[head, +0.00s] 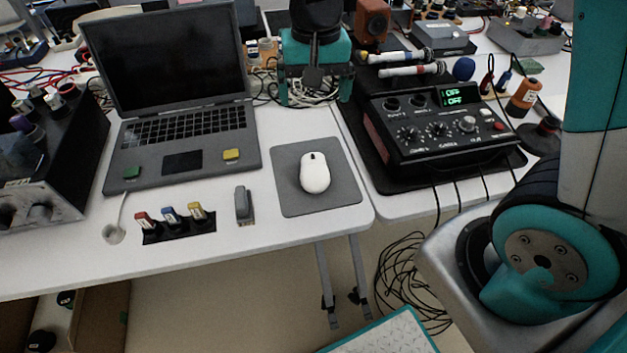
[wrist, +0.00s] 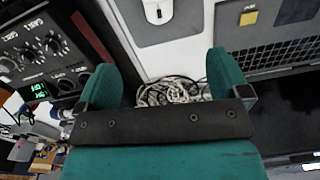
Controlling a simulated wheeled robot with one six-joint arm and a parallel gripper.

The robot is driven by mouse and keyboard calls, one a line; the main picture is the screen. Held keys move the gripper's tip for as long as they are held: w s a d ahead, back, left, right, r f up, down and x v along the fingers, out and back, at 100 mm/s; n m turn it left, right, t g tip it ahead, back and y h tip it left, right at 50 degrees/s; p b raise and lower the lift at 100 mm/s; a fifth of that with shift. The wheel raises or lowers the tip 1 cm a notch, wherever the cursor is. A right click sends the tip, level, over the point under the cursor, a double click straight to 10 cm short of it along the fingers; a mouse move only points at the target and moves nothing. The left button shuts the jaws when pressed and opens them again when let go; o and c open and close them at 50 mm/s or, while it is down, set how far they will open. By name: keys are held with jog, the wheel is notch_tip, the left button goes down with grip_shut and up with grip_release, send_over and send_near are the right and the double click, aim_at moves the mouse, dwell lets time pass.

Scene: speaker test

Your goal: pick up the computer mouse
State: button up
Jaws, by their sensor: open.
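The white computer mouse (head: 314,175) lies on a grey mouse pad (head: 345,188) near the front right corner of the white table. My gripper (head: 315,92), with teal fingers, is beyond the pad, behind the mouse in the head view, and apart from it. In the wrist view my gripper (wrist: 162,68) is open, with nothing held between its fingers. The mouse (wrist: 158,11) shows there at the top edge, partly cut off, on the pad (wrist: 192,22).
An open laptop (head: 181,122) stands left of the pad. A black control box with knobs (head: 440,125) stands to the right. A grey USB stick-like item (head: 243,204) and small coloured connectors (head: 170,215) lie in front. Bundled cables (wrist: 172,92) lie below my fingers.

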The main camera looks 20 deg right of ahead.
aim_at(313, 160)
jog(key=shift+m, duration=0.3)
jog(key=f, duration=0.9)
jog(key=f+b, duration=0.1)
jog(key=f, duration=0.3)
jog(key=shift+w+d+f, duration=0.15)
jog(key=shift+w, duration=0.25)
jog(key=shift+s+f, duration=0.15)
jog(key=shift+f, duration=1.2)
jog(key=shift+s+f, duration=0.1)
jog(key=shift+f, duration=1.2)
jog(key=c, duration=1)
jog(key=shift+r, duration=0.1)
